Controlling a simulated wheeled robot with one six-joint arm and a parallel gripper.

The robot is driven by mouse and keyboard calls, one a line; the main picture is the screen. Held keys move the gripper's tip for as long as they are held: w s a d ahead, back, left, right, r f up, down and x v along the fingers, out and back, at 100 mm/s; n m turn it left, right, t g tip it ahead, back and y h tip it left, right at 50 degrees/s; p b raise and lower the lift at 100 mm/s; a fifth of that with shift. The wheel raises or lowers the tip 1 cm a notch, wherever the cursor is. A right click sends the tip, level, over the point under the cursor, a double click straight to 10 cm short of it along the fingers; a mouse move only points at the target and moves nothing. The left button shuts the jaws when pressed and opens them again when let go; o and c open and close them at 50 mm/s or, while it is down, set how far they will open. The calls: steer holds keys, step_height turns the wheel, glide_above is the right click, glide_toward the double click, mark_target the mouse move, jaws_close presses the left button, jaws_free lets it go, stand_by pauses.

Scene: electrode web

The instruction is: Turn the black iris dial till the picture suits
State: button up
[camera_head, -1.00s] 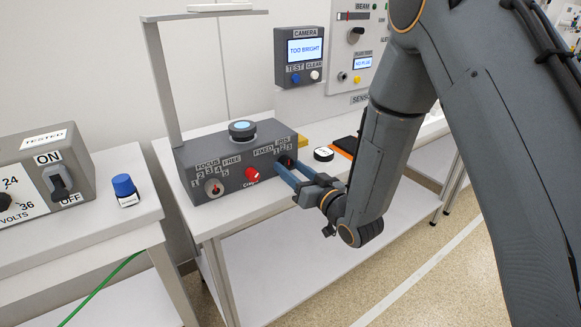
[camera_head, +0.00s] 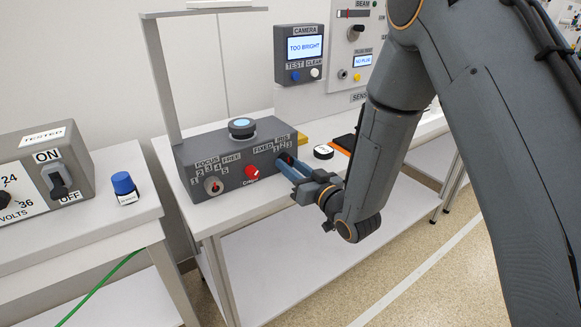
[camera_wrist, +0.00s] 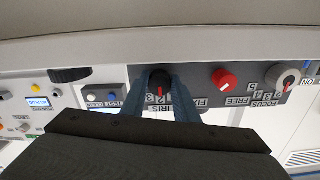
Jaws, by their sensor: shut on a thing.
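The black iris dial (camera_wrist: 160,80) sits on the front of the grey camera box (camera_head: 235,180), under the iris label with numbers 1, 2, 3. In the wrist view its red pointer line shows between my fingers, near the middle number. My gripper (camera_head: 284,163) is shut on the dial, one blue finger on each side; in the head view the fingers mostly hide it. The camera panel (camera_head: 299,55) on the wall carries a screen (camera_head: 303,47) reading TOO BRIGHT.
A red knob (camera_head: 251,172) and a grey focus dial (camera_head: 213,186) share the box front. A black-and-white round piece (camera_head: 323,152) lies on the bench right of the box. A blue-topped stamp (camera_head: 123,186) stands on the left bench.

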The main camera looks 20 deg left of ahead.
steer(key=shift+n+b, duration=1.15)
steer(key=shift+n, duration=1.35)
steer(key=o, duration=1.1)
steer(key=shift+c, duration=0.2)
steer(key=b+v, duration=0.1)
steer(key=v, duration=0.7)
